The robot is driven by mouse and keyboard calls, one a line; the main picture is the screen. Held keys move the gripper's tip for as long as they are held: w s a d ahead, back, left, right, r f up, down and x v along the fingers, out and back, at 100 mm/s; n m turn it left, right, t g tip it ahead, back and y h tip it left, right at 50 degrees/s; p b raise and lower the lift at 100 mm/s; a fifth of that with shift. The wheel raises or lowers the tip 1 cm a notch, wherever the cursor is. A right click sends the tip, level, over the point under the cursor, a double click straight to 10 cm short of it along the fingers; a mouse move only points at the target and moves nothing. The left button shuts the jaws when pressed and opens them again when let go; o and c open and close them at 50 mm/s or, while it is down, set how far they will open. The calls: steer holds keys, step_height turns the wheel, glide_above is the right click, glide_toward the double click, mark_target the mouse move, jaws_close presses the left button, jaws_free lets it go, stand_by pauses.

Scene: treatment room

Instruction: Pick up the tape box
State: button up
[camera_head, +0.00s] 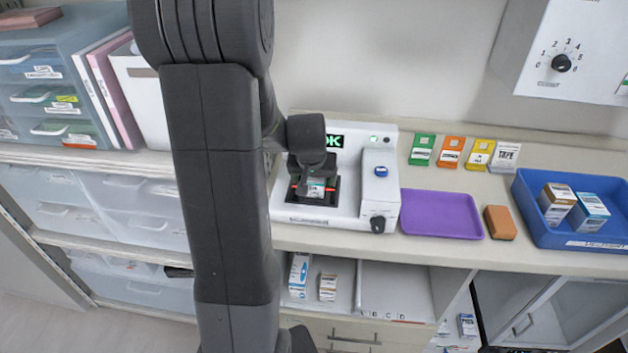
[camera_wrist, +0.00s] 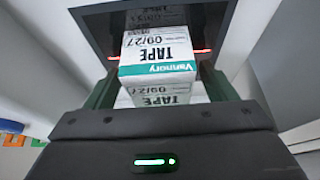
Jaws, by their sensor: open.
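The tape box (camera_wrist: 158,55) is white and teal, with "TAPE", "09/27" and "Vannory" on it. It sits in the dark recess of a white machine (camera_head: 347,155), where it also shows in the head view (camera_head: 316,188), partly covered by my gripper. My gripper (camera_wrist: 158,88) is open, with one finger on each side of the box in the wrist view. I cannot tell whether the fingers touch it. In the head view my gripper (camera_head: 313,178) reaches down into the recess from above.
A purple tray (camera_head: 440,214), an orange-brown block (camera_head: 500,222) and a blue bin (camera_head: 535,215) with boxes stand to the right. Colored cards, one marked "TAPE" (camera_head: 506,155), line the wall.

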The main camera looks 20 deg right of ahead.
steer(key=c, duration=1.2)
